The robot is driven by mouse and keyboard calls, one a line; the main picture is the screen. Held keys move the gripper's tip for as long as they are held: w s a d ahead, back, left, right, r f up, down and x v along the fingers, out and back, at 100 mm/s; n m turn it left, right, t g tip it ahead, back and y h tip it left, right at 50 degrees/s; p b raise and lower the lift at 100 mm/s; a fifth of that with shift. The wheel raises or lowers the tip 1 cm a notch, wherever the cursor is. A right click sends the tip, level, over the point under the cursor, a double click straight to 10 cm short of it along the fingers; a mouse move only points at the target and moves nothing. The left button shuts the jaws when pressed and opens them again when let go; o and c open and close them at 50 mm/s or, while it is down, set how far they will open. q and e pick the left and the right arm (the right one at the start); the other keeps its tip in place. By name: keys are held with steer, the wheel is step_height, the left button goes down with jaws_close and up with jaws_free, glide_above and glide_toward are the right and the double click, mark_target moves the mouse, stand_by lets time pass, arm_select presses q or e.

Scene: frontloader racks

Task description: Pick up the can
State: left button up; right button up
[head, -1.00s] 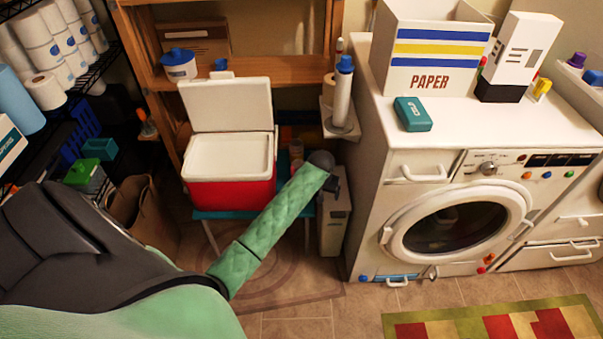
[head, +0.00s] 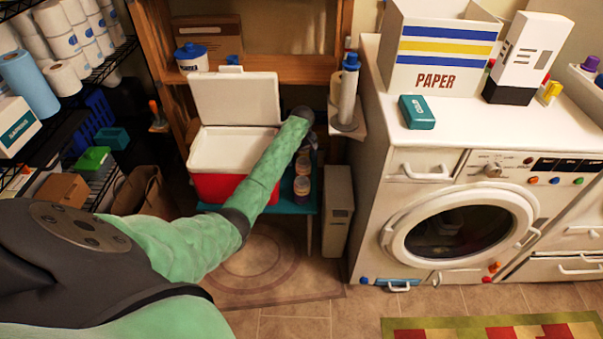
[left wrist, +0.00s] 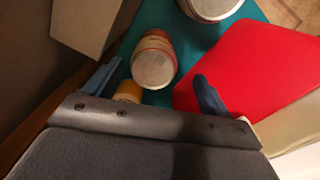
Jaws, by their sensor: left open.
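Jar-like cans with pale lids stand on a teal table right of the red cooler. One can (head: 302,187) is near the table's front, and another can (head: 303,167) is just behind it. In the left wrist view, a can with a pale lid (left wrist: 153,68) lies between and beyond my open left gripper's fingers (left wrist: 156,88). A second can (left wrist: 211,8) is at the top edge. A yellow-orange item (left wrist: 128,91) is partly hidden by the gripper. In the head view, my left gripper's fingers are mostly hidden behind the dark wrist. My right gripper is out of view.
The red cooler (head: 222,188) with its white lid raised stands beside the cans on the teal table (head: 285,209). A grey box (head: 337,212) stands right of the table. The wooden shelf (head: 262,67) is behind, and the washing machine (head: 455,220) is farther right.

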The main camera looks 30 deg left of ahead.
mark_target(304, 167)
arm_select(q)
steer(key=shift+w+f+p, duration=0.2)
steer(key=shift+w+f, duration=0.05)
steer(key=shift+f, duration=1.45)
steer(key=shift+w+f+p, duration=0.15)
steer(key=shift+w+f, duration=0.05)
steer(key=shift+f, duration=1.45)
steer(key=shift+c, duration=0.4)
steer(key=c, duration=1.2)
steer(key=shift+r+b, duration=0.4)
steer(key=shift+r, duration=4.7)
steer(key=shift+c, duration=0.2)
